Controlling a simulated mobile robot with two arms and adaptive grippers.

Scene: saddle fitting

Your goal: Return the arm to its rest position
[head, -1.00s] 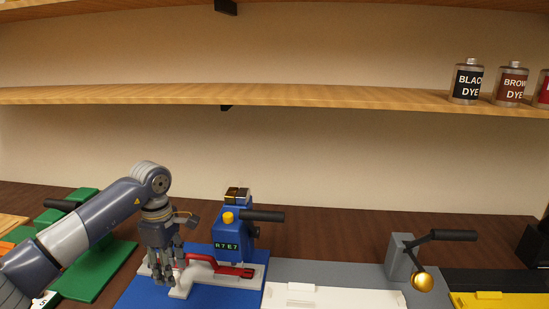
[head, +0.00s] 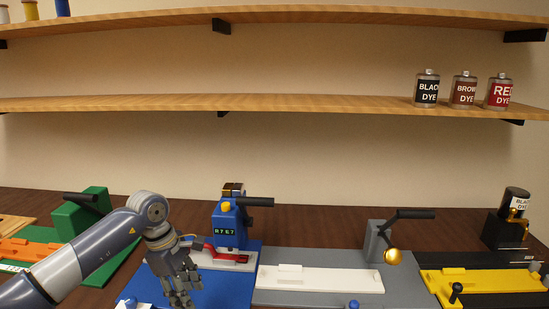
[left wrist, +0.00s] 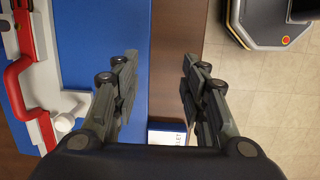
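My left gripper (head: 180,290) hangs over the blue mat (head: 215,290) in front of the blue press (head: 228,222). In the left wrist view my left gripper (left wrist: 155,85) has its fingers wide apart with nothing between them. The press's red handle piece (head: 228,254) lies to the right of the gripper, apart from it; it also shows in the left wrist view (left wrist: 15,85) at the left. My right arm and gripper are not in view.
A green station (head: 85,215) stands at the left. A grey station (head: 380,245) with a white plate (head: 318,282) and a yellow plate (head: 490,283) lie to the right. Dye cans, including a black one (head: 427,90), stand on the shelf (head: 300,105).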

